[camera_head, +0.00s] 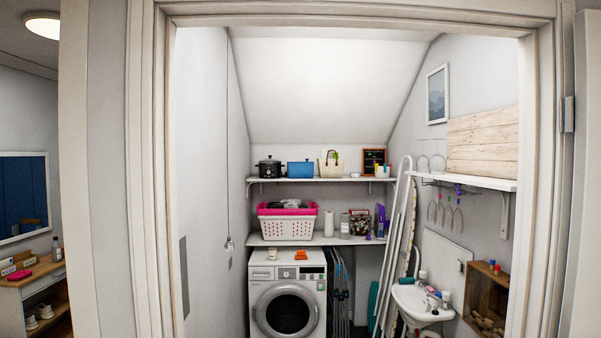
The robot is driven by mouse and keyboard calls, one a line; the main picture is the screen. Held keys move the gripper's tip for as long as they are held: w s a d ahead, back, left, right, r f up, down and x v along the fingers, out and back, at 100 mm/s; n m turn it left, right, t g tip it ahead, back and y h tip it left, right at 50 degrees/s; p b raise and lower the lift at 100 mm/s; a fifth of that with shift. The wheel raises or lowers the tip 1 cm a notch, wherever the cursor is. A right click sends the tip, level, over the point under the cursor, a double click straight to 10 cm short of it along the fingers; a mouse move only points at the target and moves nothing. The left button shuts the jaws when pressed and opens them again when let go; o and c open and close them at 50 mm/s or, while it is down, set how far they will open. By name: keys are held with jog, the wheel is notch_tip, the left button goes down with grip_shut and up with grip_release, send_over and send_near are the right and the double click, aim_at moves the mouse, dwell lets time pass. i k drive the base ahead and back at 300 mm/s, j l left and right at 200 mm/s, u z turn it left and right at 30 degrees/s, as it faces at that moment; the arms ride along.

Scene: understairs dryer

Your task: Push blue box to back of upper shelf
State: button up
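A blue box (300,170) sits on the upper shelf (335,179) at the back of the small room under the stairs. A black pot (268,168) stands close to its left. A pale bag (331,167) stands to its right with a small gap. How far the box is from the wall behind it is hard to tell from here. My gripper is not in view.
A doorway frame (145,200) lies between me and the room. Below are a lower shelf (330,239) with a white basket (287,224), a washing machine (288,296) and an ironing board (397,240). A sink (421,303) juts out at right.

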aim_at(294, 170)
jog(key=i, duration=1.95)
jog(key=i+l, duration=0.1)
jog(key=i, duration=1.85)
jog(key=i+j+u, duration=0.05)
jog(key=j, duration=0.05)
